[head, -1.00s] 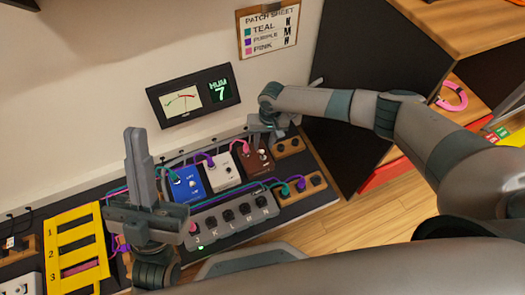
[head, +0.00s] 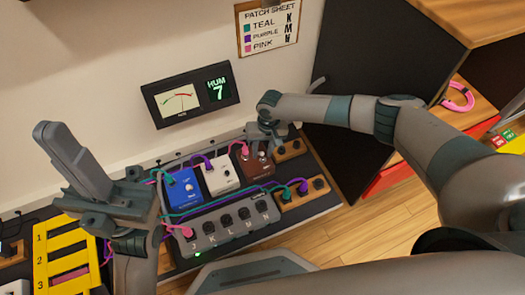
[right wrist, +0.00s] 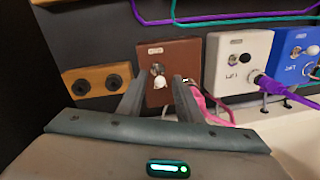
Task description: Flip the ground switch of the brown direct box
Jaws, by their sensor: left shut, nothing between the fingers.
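The brown direct box (head: 257,166) stands at the right end of a row of boxes, with a pink plug in it. In the right wrist view, the brown box (right wrist: 183,50) shows a silver round part (right wrist: 157,69) and a white knob-like part (right wrist: 160,82) on its face. I cannot tell which is the ground switch. My right gripper (head: 266,143) is at the box; in its wrist view its two fingers (right wrist: 159,92) are apart, either side of the white part, with nothing held. My left gripper (head: 48,132) is shut and empty, raised at the left.
A white box (head: 222,175) and a blue box (head: 184,190) stand left of the brown one. A grey pedal strip (head: 220,228) lies in front, with teal, purple and pink cables around. A meter panel (head: 190,97) reads HUM 7. A yellow rack (head: 68,260) is at left.

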